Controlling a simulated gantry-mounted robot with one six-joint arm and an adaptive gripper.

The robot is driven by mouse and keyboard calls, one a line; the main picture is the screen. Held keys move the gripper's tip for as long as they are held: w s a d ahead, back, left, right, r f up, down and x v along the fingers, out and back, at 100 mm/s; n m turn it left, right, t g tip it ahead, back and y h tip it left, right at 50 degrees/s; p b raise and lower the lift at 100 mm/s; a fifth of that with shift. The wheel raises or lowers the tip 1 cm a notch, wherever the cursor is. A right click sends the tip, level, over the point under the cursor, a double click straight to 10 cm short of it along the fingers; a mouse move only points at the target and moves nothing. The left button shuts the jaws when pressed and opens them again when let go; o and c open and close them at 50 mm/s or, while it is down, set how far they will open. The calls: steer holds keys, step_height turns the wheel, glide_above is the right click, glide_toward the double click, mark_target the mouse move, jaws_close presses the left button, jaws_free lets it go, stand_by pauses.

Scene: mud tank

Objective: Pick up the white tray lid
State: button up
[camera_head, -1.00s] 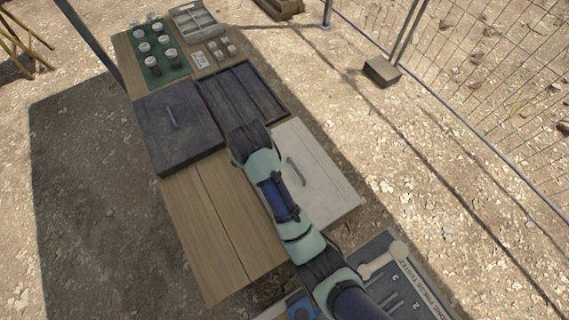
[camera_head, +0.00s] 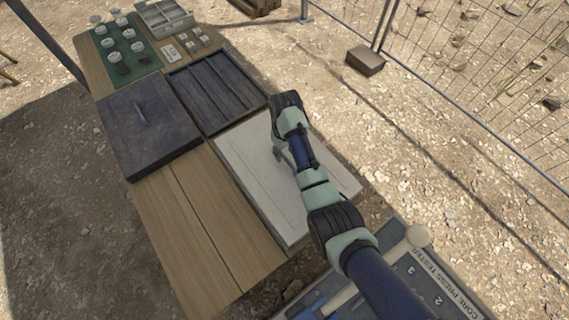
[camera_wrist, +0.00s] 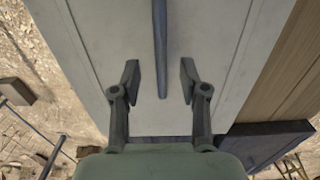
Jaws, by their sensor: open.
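The white tray lid (camera_head: 248,172) lies flat at the near right end of the wooden table, partly hidden by my arm in the head view. In the wrist view the white lid (camera_wrist: 100,50) fills the middle, with its long thin grey handle (camera_wrist: 160,45) running up and down the picture. My gripper (camera_wrist: 160,78) is open and empty above the lid. Its two fingers are apart, one on each side of the handle's line, with clear space between them and the handle. How far above the handle they are I cannot tell.
A dark lid (camera_head: 148,125) with a handle and a dark slotted tray (camera_head: 216,90) lie beyond the white lid. Farther back are a green mat (camera_head: 147,64) with several jars and a grey divided box (camera_head: 165,15). Bare wood (camera_head: 190,215) is free to the left.

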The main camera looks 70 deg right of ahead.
mark_target(285, 157)
step_height(285, 157, down, 4)
steer(key=shift+a+r+b, duration=0.1)
steer(key=shift+b, duration=0.35)
steer(key=shift+r, duration=0.1)
steer(key=shift+c, duration=0.4)
jaws_close()
step_height(285, 157, up, 20)
steer(key=p, duration=1)
steer(key=shift+p, duration=0.35)
